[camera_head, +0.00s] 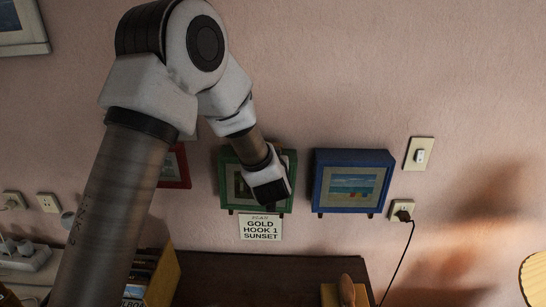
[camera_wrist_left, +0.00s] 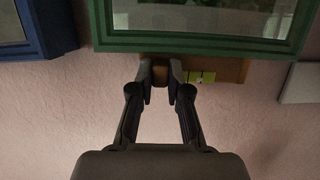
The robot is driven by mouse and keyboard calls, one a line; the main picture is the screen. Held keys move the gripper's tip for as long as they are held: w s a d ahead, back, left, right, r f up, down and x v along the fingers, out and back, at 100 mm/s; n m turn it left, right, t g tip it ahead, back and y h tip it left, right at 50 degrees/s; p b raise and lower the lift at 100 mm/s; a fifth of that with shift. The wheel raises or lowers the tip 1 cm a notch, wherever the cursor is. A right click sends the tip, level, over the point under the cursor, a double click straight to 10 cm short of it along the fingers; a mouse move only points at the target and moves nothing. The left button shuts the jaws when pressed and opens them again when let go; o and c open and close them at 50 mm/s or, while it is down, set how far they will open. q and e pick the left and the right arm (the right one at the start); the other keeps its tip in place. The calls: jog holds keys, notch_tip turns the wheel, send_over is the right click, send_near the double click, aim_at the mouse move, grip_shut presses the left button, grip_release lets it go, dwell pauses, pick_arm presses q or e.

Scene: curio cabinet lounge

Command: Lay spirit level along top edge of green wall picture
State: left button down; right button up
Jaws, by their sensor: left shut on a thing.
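The green wall picture (camera_head: 228,190) hangs on the pink wall in the head view, partly covered by my left arm. Its green frame also fills the top of the left wrist view (camera_wrist_left: 200,44). The spirit level (camera_wrist_left: 222,70), a wooden bar with a yellow-green vial, shows there close along the frame's edge; whether it touches the frame I cannot tell. My left gripper (camera_wrist_left: 160,74) is shut on the level near one end. The arm hides the level and the fingertips in the head view. My right gripper is not in view.
A blue-framed picture (camera_head: 350,182) hangs just right of the green one, a red-framed one (camera_head: 176,167) to its left. A dark cabinet top (camera_head: 250,270) stands underneath. A plugged-in cord (camera_head: 404,255) hangs at right.

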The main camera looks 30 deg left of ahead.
pick_arm(q)
jog(key=c, duration=1.1)
grip_release()
jog(key=shift+o, duration=0.2)
jog(key=v, duration=1.2)
jog(key=s+f+m+g+h+b, duration=0.15)
jog(key=s+f, duration=0.25)
jog(key=f, duration=0.8)
jog(key=s+f+g+h+b, duration=0.1)
jog(key=s+f+g+b, duration=0.2)
jog(key=f, duration=0.9)
jog(key=s+f+m+g+h+b, duration=0.1)
jog(key=s+f+g+b, duration=0.2)
jog(key=f, duration=0.9)
jog(key=s+d+f+m+g+h+b, duration=0.1)
jog(key=s+d+f+g+h, duration=0.1)
jog(key=s+d+f, duration=0.2)
jog(key=s+d+f+m+g+h, duration=0.2)
jog(key=s+f, duration=0.7)
jog(key=s, duration=0.5)
jog(key=shift+d+f+g+b, duration=0.4)
jog(key=shift+d+g, duration=0.05)
jog(key=shift+d, duration=0.6)
